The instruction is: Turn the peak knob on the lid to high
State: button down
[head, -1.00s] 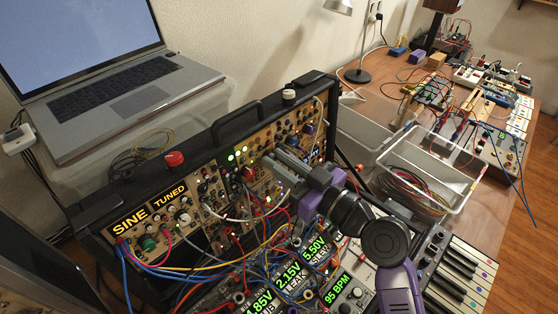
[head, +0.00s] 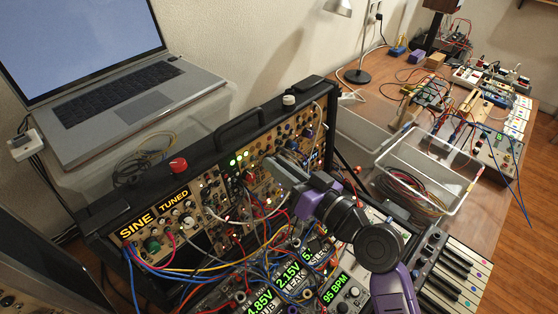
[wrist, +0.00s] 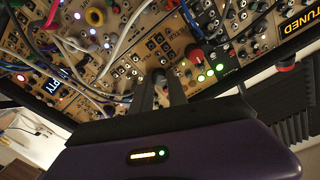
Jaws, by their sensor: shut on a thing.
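The lid (head: 215,140) of the synth case stands tilted up, its inner face filled with module panels, jacks, cables and small lights. My gripper (head: 268,165) reaches in from the right to the middle of this face, and its links hide what lies behind them. In the wrist view, the two dark fingertips of my gripper (wrist: 159,78) are close together against the panel, around a small dark knob (wrist: 158,74). The fingers cover most of it. I cannot read its label or see its pointer, so its setting is unclear.
Patch cables (head: 245,235) hang below my gripper. A red knob (wrist: 194,55) and green lights (wrist: 210,72) sit beside the fingers. A laptop (head: 110,95) stands behind left, clear bins (head: 425,165) right, and a keyboard (head: 455,275) front right.

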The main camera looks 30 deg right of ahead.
jog(key=shift+r+m+g+h+p, duration=0.15)
jog(key=shift+m+h+p, duration=0.25)
jog(key=shift+m+p, duration=2.6)
jog(key=shift+f+m+g+h+p, duration=0.1)
jog(key=shift+m+g+h+p, duration=0.25)
jog(key=shift+m+p, duration=2.65)
jog(key=shift+m+b, duration=0.65)
jog(key=shift+m, duration=0.25)
jog(key=c, duration=1.3)
grip_release()
